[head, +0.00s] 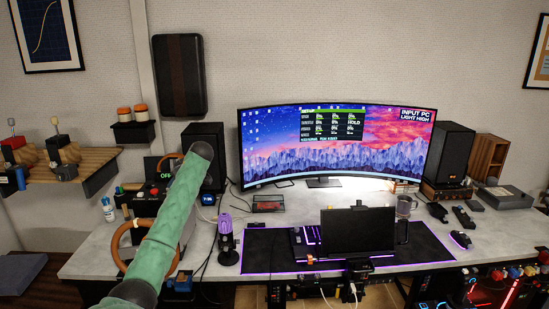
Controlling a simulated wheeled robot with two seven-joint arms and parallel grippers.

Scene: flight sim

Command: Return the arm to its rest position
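My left arm (164,236), with green links, comes in from the lower left and reaches up over the left end of the desk. Its visible far end is a dark round joint (203,151) in front of the left speaker. I see no gripper fingers on it. My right arm and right gripper are not in view.
Behind the arm are a control box with a lit display (166,165) and a brown steering wheel (122,250), both partly hidden. A purple microphone (228,240) stands just right of the arm. A curved monitor (335,147) and a black laptop-like screen (358,231) stand further right.

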